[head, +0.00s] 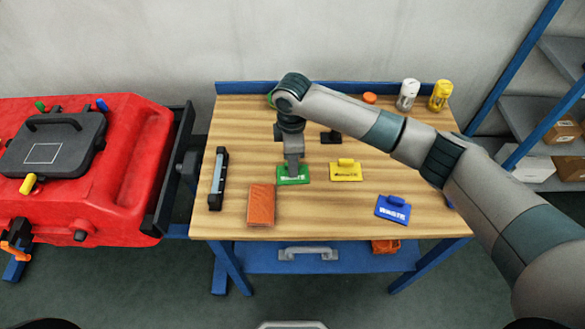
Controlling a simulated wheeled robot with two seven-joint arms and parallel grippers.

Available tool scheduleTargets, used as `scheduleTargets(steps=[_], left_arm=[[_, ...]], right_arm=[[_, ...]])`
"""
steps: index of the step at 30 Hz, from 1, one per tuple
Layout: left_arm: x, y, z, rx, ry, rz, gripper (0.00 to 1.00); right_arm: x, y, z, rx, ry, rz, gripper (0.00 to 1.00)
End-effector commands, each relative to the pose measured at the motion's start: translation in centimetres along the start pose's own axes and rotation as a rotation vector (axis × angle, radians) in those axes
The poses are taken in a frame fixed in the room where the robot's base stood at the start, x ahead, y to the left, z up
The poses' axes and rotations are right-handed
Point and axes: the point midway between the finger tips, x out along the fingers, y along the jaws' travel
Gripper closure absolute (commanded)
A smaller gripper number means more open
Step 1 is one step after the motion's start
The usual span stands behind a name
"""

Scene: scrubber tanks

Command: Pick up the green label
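The green label (293,179) lies on the wooden workbench, left of a yellow label (346,171) of similar shape. My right gripper (293,169) points down directly over the green label and covers its upper middle part. The fingers appear to be at the label, but I cannot tell whether they grip it. A blue label (393,209) lies farther right and nearer the front edge. My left gripper is not in view.
The workbench (330,222) also holds an orange-brown block (261,205), a dark squeegee-like bar (218,180), a white canister (408,95) and a yellow canister (440,95). A red scrubber machine (125,150) stands at left; shelves (515,110) stand at right.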

Motion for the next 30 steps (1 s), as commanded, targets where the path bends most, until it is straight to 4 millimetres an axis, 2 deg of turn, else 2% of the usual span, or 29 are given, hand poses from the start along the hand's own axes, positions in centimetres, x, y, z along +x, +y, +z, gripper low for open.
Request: scheduleTargets(steps=[10, 11, 15, 30], left_arm=[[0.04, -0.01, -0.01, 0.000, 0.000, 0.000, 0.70], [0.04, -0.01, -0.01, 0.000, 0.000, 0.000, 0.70], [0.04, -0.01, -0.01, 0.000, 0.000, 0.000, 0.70], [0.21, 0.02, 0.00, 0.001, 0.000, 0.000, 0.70]], right_arm=[[-0.02, 0.00, -0.01, 0.000, 0.000, 0.000, 0.66], [-0.03, 0.00, -0.01, 0.000, 0.000, 0.000, 0.68], [-0.03, 0.00, -0.01, 0.000, 0.000, 0.000, 1.00], [-0.28, 0.03, -0.01, 0.000, 0.000, 0.001, 1.00]])
